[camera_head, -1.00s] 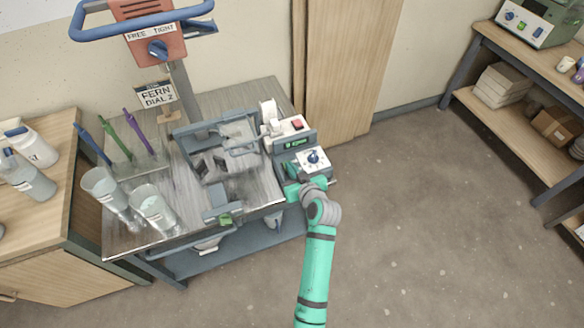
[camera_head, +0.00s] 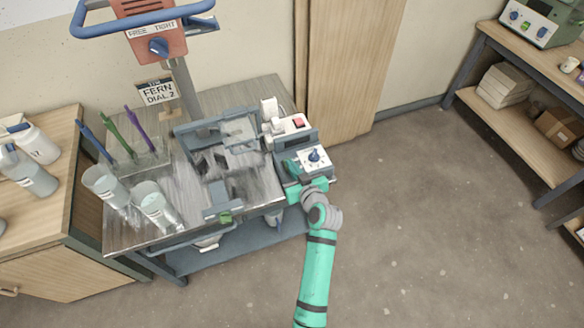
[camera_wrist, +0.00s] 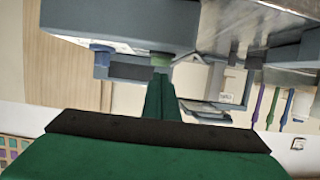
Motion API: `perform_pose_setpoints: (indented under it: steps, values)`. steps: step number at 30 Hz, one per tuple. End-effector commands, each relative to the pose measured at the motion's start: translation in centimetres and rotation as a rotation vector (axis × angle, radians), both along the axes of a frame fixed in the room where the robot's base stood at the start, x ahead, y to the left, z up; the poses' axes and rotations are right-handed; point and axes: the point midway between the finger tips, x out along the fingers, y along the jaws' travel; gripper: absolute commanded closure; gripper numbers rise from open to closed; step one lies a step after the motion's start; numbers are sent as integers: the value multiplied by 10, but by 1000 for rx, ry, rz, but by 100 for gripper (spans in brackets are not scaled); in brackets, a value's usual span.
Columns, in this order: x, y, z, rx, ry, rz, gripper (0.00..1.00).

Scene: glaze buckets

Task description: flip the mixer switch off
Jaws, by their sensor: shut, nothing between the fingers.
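The mixer's control box (camera_head: 318,166) stands at the right end of the metal-topped table, with a blue dial (camera_head: 314,155) on a white panel. A red switch (camera_head: 299,122) sits on a white plate behind it. My gripper (camera_head: 292,194) is at the box's front left edge, its fingers partly hidden by my wrist. In the wrist view the fingers of my gripper (camera_wrist: 160,78) are shut and empty. Their tips are close to a green knob (camera_wrist: 161,60) on the box (camera_wrist: 125,20); I cannot tell whether they touch.
A clamp frame (camera_head: 218,132) stands left of the box. Clear cups (camera_head: 153,207) and a holder with coloured sticks (camera_head: 140,160) are farther left. An orange panel (camera_head: 157,40) with a blue handle rises behind. The floor to the right is clear.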

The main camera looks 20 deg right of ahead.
Motion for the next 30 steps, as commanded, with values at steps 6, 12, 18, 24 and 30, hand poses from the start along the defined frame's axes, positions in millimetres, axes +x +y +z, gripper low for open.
perform_pose_setpoints:
  steps: [6, 12, 18, 24, 30]
  values:
    - [0, 0, 2, 0, -1, 0, 100]
    - [0, 0, 5, -1, -2, 0, 100]
    - [-2, 0, 30, -4, -5, 3, 100]
    - [-34, -1, 42, 1, 1, 1, 100]
    - [-73, -6, 45, 1, 1, 0, 100]
